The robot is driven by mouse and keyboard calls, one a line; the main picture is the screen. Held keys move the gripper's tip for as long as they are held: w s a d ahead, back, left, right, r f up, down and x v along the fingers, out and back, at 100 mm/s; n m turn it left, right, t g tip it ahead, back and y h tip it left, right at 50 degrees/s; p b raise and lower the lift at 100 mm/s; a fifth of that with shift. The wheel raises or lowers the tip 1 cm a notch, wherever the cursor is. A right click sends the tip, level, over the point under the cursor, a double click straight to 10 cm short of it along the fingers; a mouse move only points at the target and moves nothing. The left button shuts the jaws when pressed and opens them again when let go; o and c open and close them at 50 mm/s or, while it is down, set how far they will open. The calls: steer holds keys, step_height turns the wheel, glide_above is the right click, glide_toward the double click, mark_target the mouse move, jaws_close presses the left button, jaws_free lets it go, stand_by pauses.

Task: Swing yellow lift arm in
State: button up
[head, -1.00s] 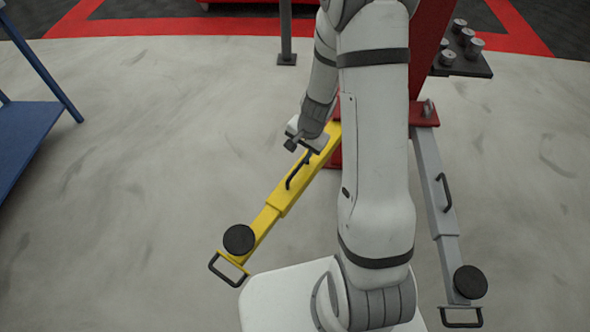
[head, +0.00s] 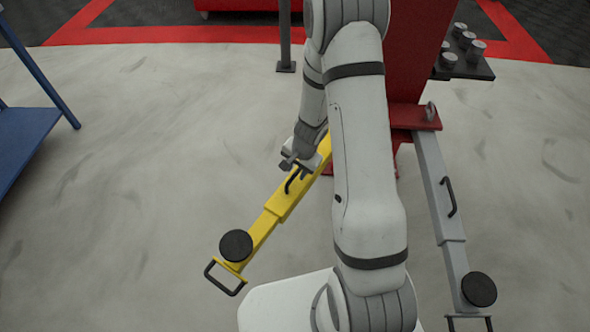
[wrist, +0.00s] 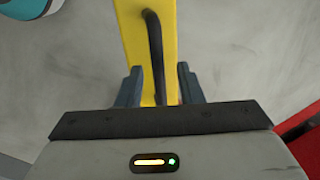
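The yellow lift arm (head: 273,208) slants from the red post down to the lower left, with a round black pad (head: 236,246) and a black end loop (head: 225,277) at its free end. A black handle (head: 291,181) stands on its side; it also shows in the wrist view (wrist: 154,50). My gripper (head: 298,166) is over the yellow arm at the handle's upper end. In the wrist view my gripper (wrist: 160,84) has its fingers apart, one on each side of the yellow bar, with the handle between them. A gap shows beside the handle.
The red lift post (head: 418,60) stands behind my arm. A grey lift arm (head: 440,195) with a black pad (head: 478,289) extends at the right. A blue bench (head: 25,135) is at the left. Open floor lies left of the yellow arm.

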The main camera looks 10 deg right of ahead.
jaws_close()
